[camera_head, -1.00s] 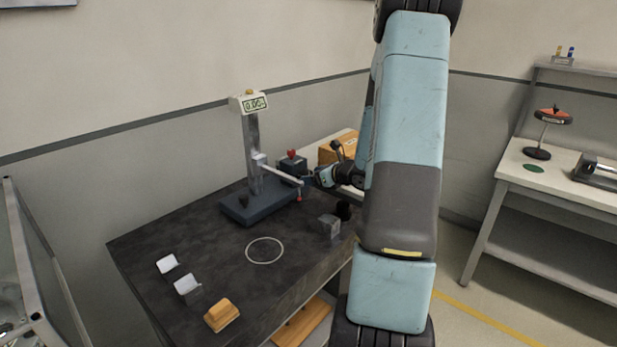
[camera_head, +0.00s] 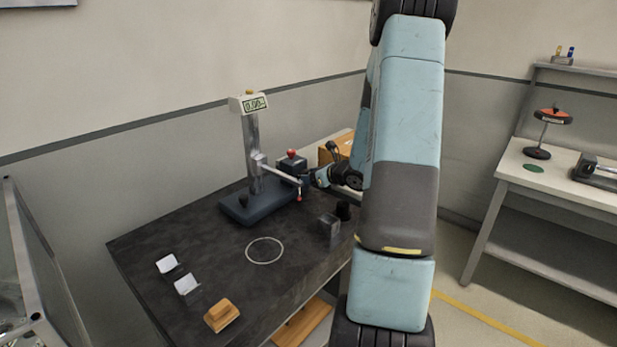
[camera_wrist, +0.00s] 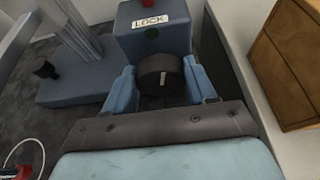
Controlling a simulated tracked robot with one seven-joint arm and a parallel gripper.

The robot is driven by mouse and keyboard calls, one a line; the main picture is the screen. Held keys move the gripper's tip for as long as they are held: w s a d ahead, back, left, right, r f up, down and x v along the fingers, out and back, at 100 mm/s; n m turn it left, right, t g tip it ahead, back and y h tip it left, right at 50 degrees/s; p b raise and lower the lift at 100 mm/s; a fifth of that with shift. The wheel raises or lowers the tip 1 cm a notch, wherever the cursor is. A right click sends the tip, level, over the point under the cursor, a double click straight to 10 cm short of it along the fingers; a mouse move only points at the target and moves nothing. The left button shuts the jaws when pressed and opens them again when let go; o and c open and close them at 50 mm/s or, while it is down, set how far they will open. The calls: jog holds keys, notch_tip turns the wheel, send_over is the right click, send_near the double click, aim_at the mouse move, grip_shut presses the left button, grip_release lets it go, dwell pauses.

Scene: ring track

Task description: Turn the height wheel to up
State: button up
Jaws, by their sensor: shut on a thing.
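The height wheel is a black round knob (camera_wrist: 161,75) with a pale pointer line, seen in the wrist view below a blue-grey box labelled LOCK (camera_wrist: 152,38). The pointer line stands about upright in that view. My gripper (camera_wrist: 162,82) is shut on the knob, with one blue finger on each side of it. In the head view my gripper (camera_head: 308,181) is small and partly hidden at the right of the height gauge (camera_head: 254,150). The gauge's display (camera_head: 255,104) seems to read 0.00.
On the dark table (camera_head: 190,250) are a metal block (camera_head: 329,226), a black cylinder (camera_head: 343,210), two white cards and a tan block (camera_head: 221,315). A wooden box (camera_wrist: 290,60) stands close to the right of my gripper. A white ring marks clear table.

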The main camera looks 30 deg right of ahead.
jog(key=shift+c, duration=0.9)
jog(key=shift+a+n+h, duration=0.15)
jog(key=shift+n+h, duration=0.55)
jog(key=shift+n, duration=0.2)
jog(key=o, duration=1)
jog(key=shift+o, duration=0.2)
jog(key=shift+s, duration=0.1)
jog(key=v, duration=1.3)
jog(key=shift+s+f, duration=0.15)
jog(key=shift+s, duration=0.3)
